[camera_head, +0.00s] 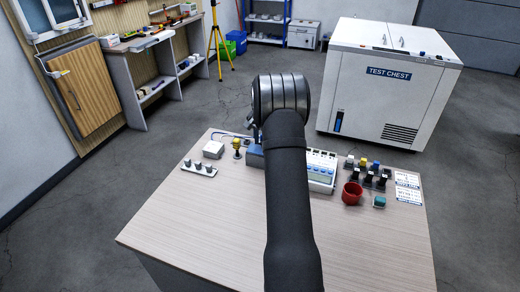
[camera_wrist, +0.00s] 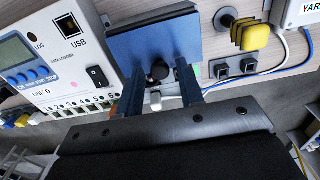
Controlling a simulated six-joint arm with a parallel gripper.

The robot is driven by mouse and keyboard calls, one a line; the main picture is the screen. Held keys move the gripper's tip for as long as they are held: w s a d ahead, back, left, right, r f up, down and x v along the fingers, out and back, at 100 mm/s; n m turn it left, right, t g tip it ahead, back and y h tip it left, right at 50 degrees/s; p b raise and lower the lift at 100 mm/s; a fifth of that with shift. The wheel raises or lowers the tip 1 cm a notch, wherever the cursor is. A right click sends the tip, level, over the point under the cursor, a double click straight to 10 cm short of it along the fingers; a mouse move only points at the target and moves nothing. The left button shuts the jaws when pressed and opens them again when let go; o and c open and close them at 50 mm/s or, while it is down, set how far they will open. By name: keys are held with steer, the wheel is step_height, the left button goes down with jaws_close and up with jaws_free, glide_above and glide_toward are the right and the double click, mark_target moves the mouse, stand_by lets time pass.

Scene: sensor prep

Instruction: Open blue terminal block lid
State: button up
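The blue terminal block (camera_wrist: 152,42) is at the top centre of the wrist view, with a flat blue face and a dark strip along its far edge. A round black knob (camera_wrist: 160,70) sits at its near edge. I cannot tell for sure whether the lid is fully down. My gripper (camera_wrist: 160,68) is open, its two blue-grey fingers on either side of the knob with gaps showing. In the head view, a little of the blue block (camera_head: 255,157) shows left of my arm, which hides the rest and the fingers.
A white data logger (camera_wrist: 45,65) stands close on the left in the wrist view. A yellow connector (camera_wrist: 252,36), black sockets (camera_wrist: 235,66) and cables are on the right. In the head view, a red cup (camera_head: 351,193) is right of my arm; the table's front (camera_head: 200,235) is clear.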

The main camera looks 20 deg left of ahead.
steer(key=shift+f, duration=0.6)
steer(key=c, duration=0.6)
steer(key=shift+s+r+t, duration=0.35)
steer(key=shift+r+t, duration=0.05)
steer(key=shift+t, duration=0.6)
steer(key=shift+s, duration=0.1)
steer(key=shift+s+r+t, duration=0.15)
steer(key=shift+r+t, duration=0.05)
steer(key=shift+t, duration=0.2)
steer(key=shift+s+r+t, duration=0.15)
steer(key=shift+t, duration=0.45)
